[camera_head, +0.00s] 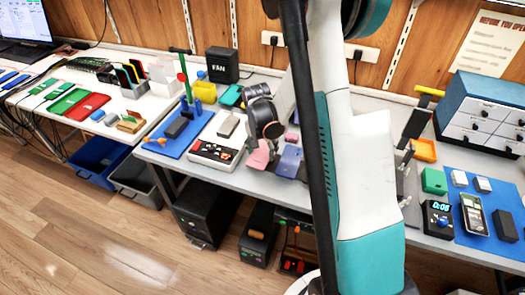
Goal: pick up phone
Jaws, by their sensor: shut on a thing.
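My gripper (268,132) is in the middle of the camera_head view, low over the grey bench. Its fingers are shut on a flat pink phone (258,158), which shows just below and left of the fingertips. I cannot tell whether the phone is lifted clear of the bench. A lilac-blue slab, perhaps another phone (290,161), stands close to the right of the gripper. My arm hides part of the bench to the right.
A control box with red buttons (215,152) lies left of the gripper. A blue mat (168,148) with a stand is further left. A black FAN box (221,65) stands behind. A drawer cabinet (485,105) and a timer (437,219) are at the right.

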